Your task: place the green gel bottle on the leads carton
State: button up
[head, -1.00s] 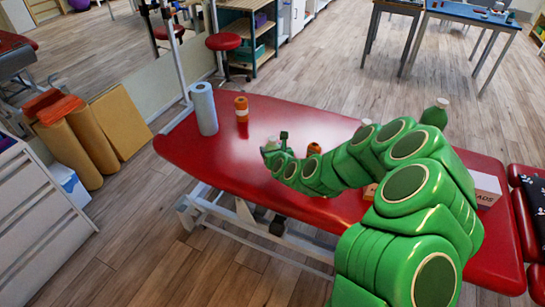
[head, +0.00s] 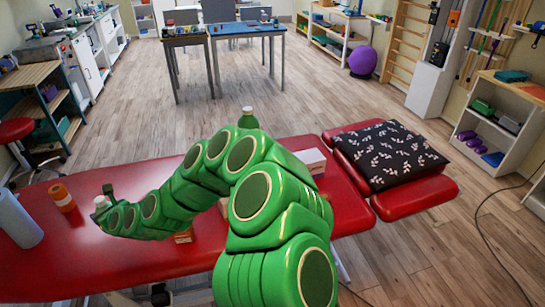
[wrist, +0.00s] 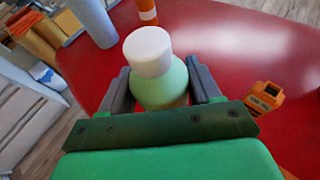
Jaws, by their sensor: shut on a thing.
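My gripper (head: 103,207) is shut on a green bottle with a white cap (wrist: 152,52), which is upright between the fingers in the wrist view. In the head view only its pale cap (head: 100,201) shows clearly, over the left part of the red couch; I cannot tell whether its base touches the couch. The leads carton (head: 314,160), a white box, lies on the couch to the right, well away from my gripper and partly hidden by my arm. A second green bottle with a pale cap (head: 248,119) shows just above my arm, its base hidden.
The red couch (head: 50,255) also holds a blue-white roll (head: 17,220), an orange container (head: 62,198) and a small orange box (head: 184,236). An orange device (wrist: 265,97) lies right of the held bottle. A dark leaf-patterned pillow (head: 388,155) lies at the couch's right end.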

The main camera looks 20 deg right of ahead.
notch_tip(320, 180, up, 17)
jog(key=w+d+m+t+h, duration=0.1)
jog(key=w+d+m+h, duration=0.3)
jog(key=d, duration=0.8)
jog(key=w+d+m+t+h, duration=0.1)
jog(key=w+d+m+h, duration=0.3)
jog(key=d, duration=0.9)
jog(key=w+d+m+t+h, duration=0.15)
jog(key=w+d, duration=0.45)
jog(key=d, duration=0.6)
jog(key=s+d+m+g+h, duration=0.1)
jog(key=s+d+m+h, duration=0.2)
jog(key=d, duration=0.8)
jog(key=s+d+m+g+h, duration=0.2)
jog(key=d+h, duration=0.1)
jog(key=d, duration=0.8)
jog(key=s+d+m+g+h, duration=0.1)
jog(key=s+d+m+h, duration=0.2)
jog(key=d, duration=0.8)
jog(key=shift+w+d+f, duration=0.65)
jog(key=shift+w+f, duration=1.7)
jog(key=shift+f, duration=0.7)
jog(key=shift+w+d+f, duration=0.7)
jog(key=shift+w+f, duration=1.6)
jog(key=shift+f, duration=0.7)
jog(key=shift+w+d+f, duration=0.65)
jog(key=shift+w+f, duration=1.7)
jog(key=shift+f, duration=0.7)
